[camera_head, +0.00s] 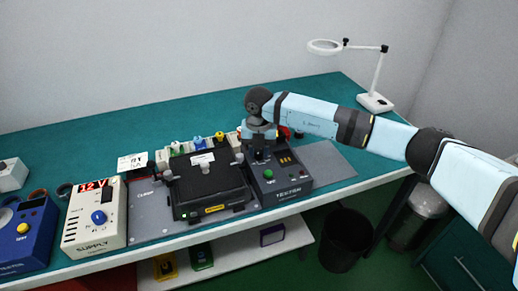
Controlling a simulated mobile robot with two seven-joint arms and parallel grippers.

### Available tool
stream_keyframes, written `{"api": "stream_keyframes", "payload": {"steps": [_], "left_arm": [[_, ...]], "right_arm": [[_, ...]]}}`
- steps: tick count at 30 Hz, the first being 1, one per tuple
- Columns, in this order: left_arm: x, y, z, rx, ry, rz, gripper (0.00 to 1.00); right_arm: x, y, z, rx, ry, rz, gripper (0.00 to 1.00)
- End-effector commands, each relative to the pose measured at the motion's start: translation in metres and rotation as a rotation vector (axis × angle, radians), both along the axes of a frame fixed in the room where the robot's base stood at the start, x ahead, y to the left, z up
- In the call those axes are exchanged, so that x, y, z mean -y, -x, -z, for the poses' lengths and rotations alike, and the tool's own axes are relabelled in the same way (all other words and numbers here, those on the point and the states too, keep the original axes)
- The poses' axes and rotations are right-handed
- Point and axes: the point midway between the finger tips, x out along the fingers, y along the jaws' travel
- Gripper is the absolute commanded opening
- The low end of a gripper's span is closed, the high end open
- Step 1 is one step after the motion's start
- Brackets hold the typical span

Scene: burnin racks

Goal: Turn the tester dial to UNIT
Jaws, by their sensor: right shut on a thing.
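The tester (290,184) is a dark box on the bench, marked TESTER on its front edge. It has a green button and a small row of orange marks on top. My right gripper (260,152) points down over the tester's back left part. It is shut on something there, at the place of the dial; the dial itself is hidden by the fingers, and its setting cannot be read. My left gripper is not in view.
A black fixture (208,190) stands close left of the tester. The white supply box (95,217) with a blue knob and a blue box (25,238) are further left. A magnifier lamp (375,101) stands at the back right. A grey mat (330,160) lies bare right of the tester.

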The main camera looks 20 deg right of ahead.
Motion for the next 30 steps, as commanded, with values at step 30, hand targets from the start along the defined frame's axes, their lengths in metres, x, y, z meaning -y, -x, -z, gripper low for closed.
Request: {"api": "stream_keyframes", "payload": {"steps": [30], "left_arm": [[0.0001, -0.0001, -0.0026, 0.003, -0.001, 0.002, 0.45]], "right_arm": [[0.0002, -0.0007, -0.0011, 0.002, 0.000, 0.073, 0.42]]}}
